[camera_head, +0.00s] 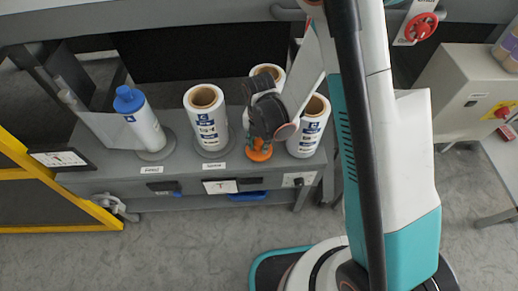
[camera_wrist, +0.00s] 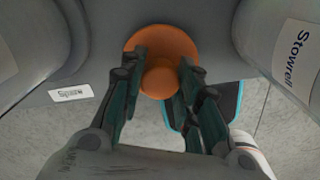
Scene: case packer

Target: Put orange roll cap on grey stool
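The orange roll cap (camera_head: 259,151) is at the front of the grey bench, in front of the white rolls. The wrist view shows its round flange and knob (camera_wrist: 160,80) from above. My gripper (camera_head: 266,118) is over the cap, pointing down. In the wrist view my gripper's fingers (camera_wrist: 163,66) stand on either side of the knob, very close to it; whether they press on it cannot be told. A grey flat surface on a leg (camera_head: 503,150) shows at the right edge; I cannot tell if it is the grey stool.
White rolls stand close by on the bench (camera_head: 180,180), one left of the cap (camera_head: 208,125) and one right (camera_head: 312,130). A blue-capped roll (camera_head: 143,122) stands further left. A yellow frame (camera_head: 60,190) is at far left. Grey floor (camera_head: 190,250) is open in front.

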